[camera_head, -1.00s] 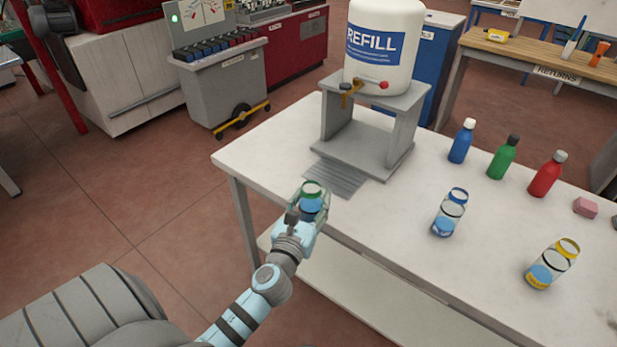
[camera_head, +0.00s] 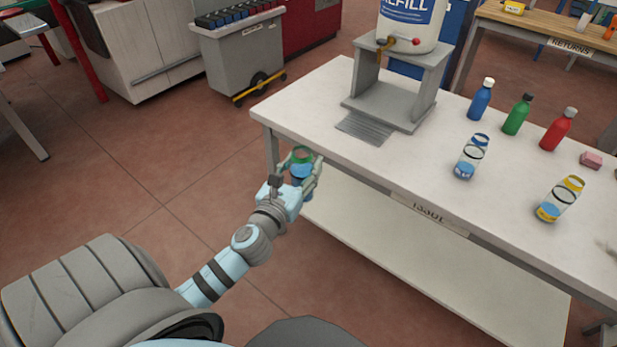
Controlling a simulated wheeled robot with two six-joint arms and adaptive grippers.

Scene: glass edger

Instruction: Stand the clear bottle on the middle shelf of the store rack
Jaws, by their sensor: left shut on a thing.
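My left gripper (camera_head: 304,176) is shut on a clear bottle (camera_head: 301,168) with a green rim and blue contents. The fingers hide part of the bottle's sides. It is held roughly upright in front of the near left corner of the white table (camera_head: 330,105). Two other clear bottles stand on the table: one with a blue rim (camera_head: 471,157) and one with a yellow rim (camera_head: 561,198). The store rack cannot be made out in this view.
A grey stand (camera_head: 396,90) carries the white refill tank (camera_head: 411,30), with a ridged drip plate (camera_head: 365,128) in front. Blue (camera_head: 480,100), green (camera_head: 517,115) and red (camera_head: 558,130) bottles and a pink block (camera_head: 591,160) stand behind. Open floor (camera_head: 170,170) lies left of the table.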

